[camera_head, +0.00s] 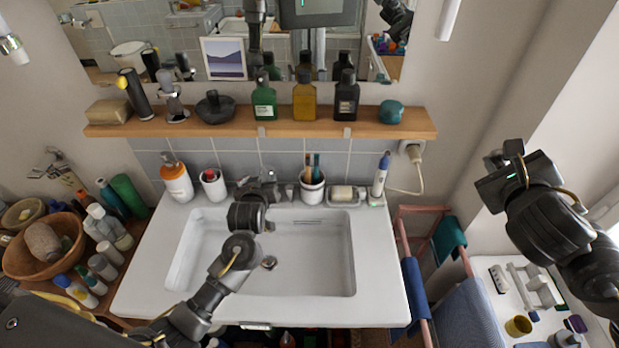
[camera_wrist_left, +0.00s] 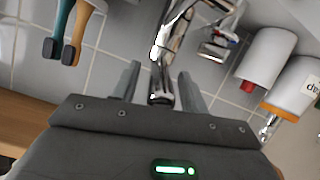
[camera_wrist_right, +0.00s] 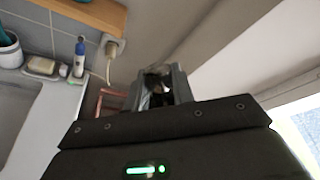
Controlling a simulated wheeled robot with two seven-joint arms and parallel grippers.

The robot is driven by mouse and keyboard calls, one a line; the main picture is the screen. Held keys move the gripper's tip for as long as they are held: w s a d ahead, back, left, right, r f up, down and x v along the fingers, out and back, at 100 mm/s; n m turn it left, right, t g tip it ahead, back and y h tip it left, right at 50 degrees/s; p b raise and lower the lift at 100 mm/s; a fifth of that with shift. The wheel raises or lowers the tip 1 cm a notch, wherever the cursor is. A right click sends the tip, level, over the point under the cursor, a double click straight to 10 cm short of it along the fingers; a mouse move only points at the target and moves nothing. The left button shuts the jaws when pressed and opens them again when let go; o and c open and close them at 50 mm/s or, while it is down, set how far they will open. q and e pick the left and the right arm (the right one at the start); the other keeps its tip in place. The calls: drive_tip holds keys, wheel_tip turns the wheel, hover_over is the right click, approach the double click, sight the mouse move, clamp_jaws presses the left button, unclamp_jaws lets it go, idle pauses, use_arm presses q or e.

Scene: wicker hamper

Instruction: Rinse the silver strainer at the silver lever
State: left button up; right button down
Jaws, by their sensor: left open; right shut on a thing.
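The chrome tap (camera_wrist_left: 178,38) stands at the sink's back edge, and its silver lever (camera_wrist_left: 160,94) shows between the open fingers of my left gripper (camera_wrist_left: 160,85). I cannot tell whether the fingers touch it. In the head view my left gripper (camera_head: 268,190) is over the back of the white sink (camera_head: 310,250) and hides most of the tap. My right gripper (camera_head: 503,165) is raised at the right, away from the sink. In the right wrist view it is shut on a small, partly hidden silver thing (camera_wrist_right: 157,88), which I take for the silver strainer.
A soap bottle (camera_head: 176,180), a toothbrush cup (camera_head: 312,186), a soap dish (camera_head: 345,194) and an electric toothbrush (camera_head: 380,176) line the sink's back edge. A wooden shelf (camera_head: 390,126) with bottles hangs above. The basin is free except for a round drain fitting (camera_head: 269,262).

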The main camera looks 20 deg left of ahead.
use_arm(q)
drive_tip(key=shift+w+f, duration=0.2)
drive_tip(key=shift+w, duration=0.15)
use_arm(e)
drive_tip(key=shift+w, duration=0.2)
use_arm(q)
drive_tip(key=shift+a, duration=0.1)
drive_tip(key=shift+c, duration=0.8)
use_arm(e)
drive_tip(key=shift+s, duration=0.1)
use_arm(q)
drive_tip(key=shift+s, duration=0.1)
clamp_jaws()
